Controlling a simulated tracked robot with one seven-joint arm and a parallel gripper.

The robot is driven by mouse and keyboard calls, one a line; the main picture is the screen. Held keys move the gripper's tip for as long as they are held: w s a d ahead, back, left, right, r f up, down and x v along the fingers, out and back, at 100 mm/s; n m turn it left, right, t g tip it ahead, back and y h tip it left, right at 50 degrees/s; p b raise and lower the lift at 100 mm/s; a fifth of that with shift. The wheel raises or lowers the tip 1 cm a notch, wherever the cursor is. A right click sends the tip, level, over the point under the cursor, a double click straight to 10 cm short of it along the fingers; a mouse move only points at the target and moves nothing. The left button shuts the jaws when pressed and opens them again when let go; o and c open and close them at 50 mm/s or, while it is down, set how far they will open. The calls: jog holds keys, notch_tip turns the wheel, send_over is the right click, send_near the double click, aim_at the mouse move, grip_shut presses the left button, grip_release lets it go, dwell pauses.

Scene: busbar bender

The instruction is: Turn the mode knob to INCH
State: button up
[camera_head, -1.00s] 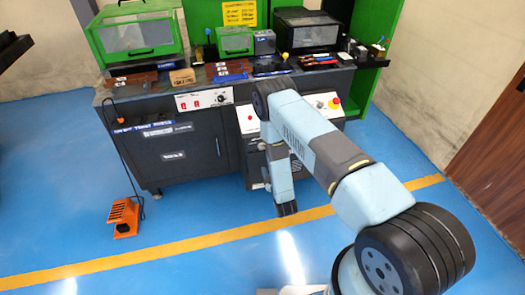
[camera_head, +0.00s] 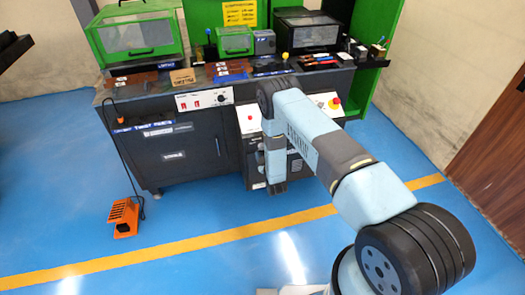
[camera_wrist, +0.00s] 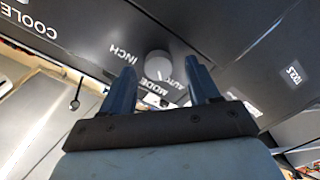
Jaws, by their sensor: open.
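The mode knob (camera_wrist: 157,65) is a grey round knob on a dark panel in the wrist view. The words INCH, AUTO and MODE are printed around it, with INCH to its upper left. Which mark it points at is too small to tell. My gripper (camera_wrist: 163,72) is open, its two blue fingers on either side of the knob in the picture; I cannot tell whether they reach it. In the head view my gripper (camera_head: 277,188) hangs low before the cabinet front. I cannot make out the knob there.
The dark machine cabinet (camera_head: 180,155) stands behind my arm. A control panel with a red button (camera_head: 335,102) is to the right. An orange foot pedal (camera_head: 124,216) with a cable lies on the blue floor at left. A COOLE label (camera_wrist: 38,25) shows in the wrist view.

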jog(key=shift+x, duration=0.85)
jog(key=shift+s, duration=0.1)
jog(key=c, duration=1)
